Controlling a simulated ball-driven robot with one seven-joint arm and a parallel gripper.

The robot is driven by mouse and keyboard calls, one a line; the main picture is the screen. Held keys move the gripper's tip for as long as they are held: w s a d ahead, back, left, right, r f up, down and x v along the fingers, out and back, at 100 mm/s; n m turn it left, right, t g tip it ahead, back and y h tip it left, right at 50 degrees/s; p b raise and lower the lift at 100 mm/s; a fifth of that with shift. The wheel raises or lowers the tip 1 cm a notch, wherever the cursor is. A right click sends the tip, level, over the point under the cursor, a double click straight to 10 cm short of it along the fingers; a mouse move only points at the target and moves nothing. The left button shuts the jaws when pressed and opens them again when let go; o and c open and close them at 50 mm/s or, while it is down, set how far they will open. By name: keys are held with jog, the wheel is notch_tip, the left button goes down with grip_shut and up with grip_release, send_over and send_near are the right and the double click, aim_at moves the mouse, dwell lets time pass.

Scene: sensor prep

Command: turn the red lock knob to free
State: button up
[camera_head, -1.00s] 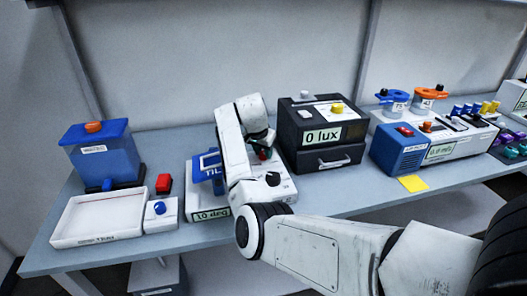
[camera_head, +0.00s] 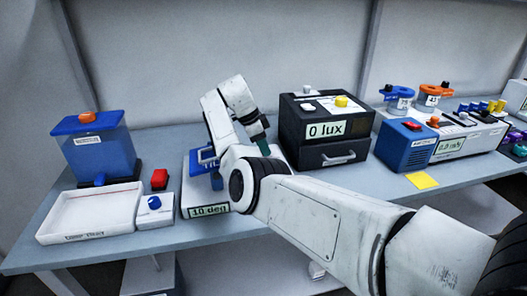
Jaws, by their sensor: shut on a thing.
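The tilt unit, a white box (camera_head: 190,197) with a "10 deg" display on its front and a blue platform (camera_head: 207,157) on top, stands left of centre on the bench.
A black "0 lux" box (camera_head: 330,158) stands close to the right of my gripper. A blue container (camera_head: 97,150), a white tray (camera_head: 50,214), a red block (camera_head: 159,179) and a small box with a blue knob (camera_head: 155,215) stand left.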

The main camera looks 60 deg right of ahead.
jog(key=shift+m+b, duration=0.45)
jog(key=shift+m, duration=0.15)
jog(key=shift+r+m+y, duration=0.1)
jog(key=shift+m+y, duration=0.2)
jog(key=o, duration=1.1)
jog(key=shift+c, duration=0.2)
jog(key=v, duration=1)
jog(key=shift+w+r+b, duration=0.25)
jog(key=shift+w+b, duration=0.05)
